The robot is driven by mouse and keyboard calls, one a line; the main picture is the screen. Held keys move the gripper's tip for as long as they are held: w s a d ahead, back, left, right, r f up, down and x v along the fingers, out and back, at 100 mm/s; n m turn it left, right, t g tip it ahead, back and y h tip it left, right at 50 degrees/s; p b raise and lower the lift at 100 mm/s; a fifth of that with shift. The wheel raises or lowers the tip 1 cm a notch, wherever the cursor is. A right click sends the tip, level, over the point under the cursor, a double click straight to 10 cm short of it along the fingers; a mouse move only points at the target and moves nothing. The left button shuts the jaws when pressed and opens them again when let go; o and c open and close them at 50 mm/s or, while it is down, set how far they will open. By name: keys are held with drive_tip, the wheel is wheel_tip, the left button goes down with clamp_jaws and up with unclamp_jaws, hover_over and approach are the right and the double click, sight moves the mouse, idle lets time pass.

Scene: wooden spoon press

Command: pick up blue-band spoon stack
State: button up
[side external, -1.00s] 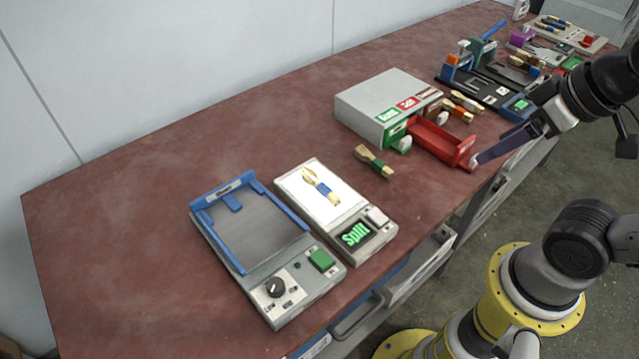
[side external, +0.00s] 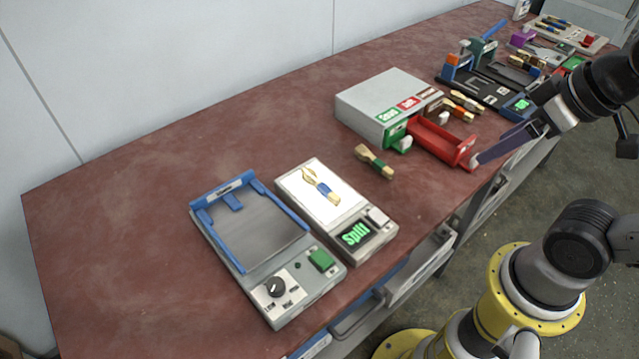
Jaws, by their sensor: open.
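A wooden spoon stack with a blue band (side external: 322,188) lies on the lit white plate of a small grey device (side external: 373,245), whose display reads "split". Other small pieces with blue bands (side external: 553,22) lie on a pale tray at the far back right. My gripper (side external: 482,160) has purple fingers and is open. It is by the outer end of a red drawer (side external: 437,140), well to the right of the blue-band stack on the plate. I cannot tell whether it touches the drawer.
A grey cabinet (side external: 375,98) has red and green drawers. A green-band spoon stack (side external: 374,161) lies in front of it. A blue-edged press-like device (side external: 250,240) stands left of the lit plate. Black fixtures (side external: 478,92) crowd the back right. The table's left side is clear.

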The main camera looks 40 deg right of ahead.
drive_tip(key=c, duration=0.4)
